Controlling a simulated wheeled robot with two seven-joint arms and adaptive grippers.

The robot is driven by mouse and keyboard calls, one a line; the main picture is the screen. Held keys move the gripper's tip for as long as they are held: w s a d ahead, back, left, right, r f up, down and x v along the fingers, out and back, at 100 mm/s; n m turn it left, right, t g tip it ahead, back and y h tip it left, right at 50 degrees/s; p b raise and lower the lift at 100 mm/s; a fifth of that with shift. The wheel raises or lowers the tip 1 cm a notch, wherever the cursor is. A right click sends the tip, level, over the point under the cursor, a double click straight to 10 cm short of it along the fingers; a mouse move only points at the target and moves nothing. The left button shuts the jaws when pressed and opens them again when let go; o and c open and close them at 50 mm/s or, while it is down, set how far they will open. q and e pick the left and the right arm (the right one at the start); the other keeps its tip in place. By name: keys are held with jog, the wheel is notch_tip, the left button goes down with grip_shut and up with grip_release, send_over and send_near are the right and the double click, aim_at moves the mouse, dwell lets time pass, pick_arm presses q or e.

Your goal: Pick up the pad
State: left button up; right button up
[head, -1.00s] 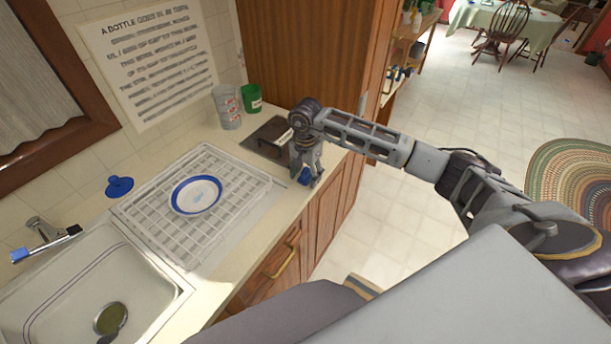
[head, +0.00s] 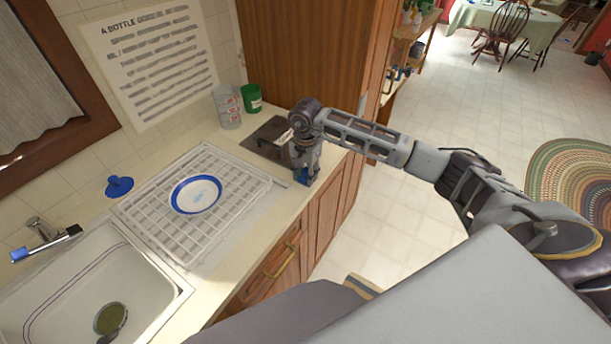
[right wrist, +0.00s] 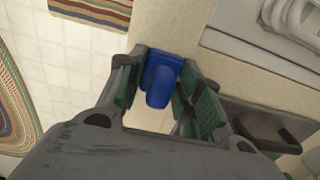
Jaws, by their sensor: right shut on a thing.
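The pad seems to be the small blue object (head: 303,179) at the counter's front edge, beside the dark board. In the right wrist view the blue pad (right wrist: 160,82) has a flat back part and a rounded part facing the camera. My right gripper (head: 304,174) points down over it and is shut on it, with fingers on both sides. In the right wrist view the gripper (right wrist: 163,92) has its green-lined fingers flanking the pad. The pad is at counter height; I cannot tell whether it touches the counter. My left gripper is out of view.
A dark board (head: 262,134) lies just behind the gripper, with a green cup (head: 252,98) and clear stacked cups (head: 227,108) beyond. A white rack (head: 160,225) holds a blue-rimmed plate (head: 196,194). A sink (head: 60,290) is at left. A wooden cabinet (head: 300,60) stands behind.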

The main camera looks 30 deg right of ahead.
aim_at(305, 169)
jog(key=shift+r, duration=0.15)
jog(key=shift+r, duration=0.55)
notch_tip(305, 169, up, 7)
jog(key=shift+f+b, duration=0.2)
jog(key=shift+b, duration=0.45)
jog(key=shift+r, duration=0.9)
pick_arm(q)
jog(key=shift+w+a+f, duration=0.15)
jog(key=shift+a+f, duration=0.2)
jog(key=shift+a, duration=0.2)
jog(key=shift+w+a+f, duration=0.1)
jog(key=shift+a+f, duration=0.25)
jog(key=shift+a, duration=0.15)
pick_arm(e)
jog(key=shift+r, duration=0.1)
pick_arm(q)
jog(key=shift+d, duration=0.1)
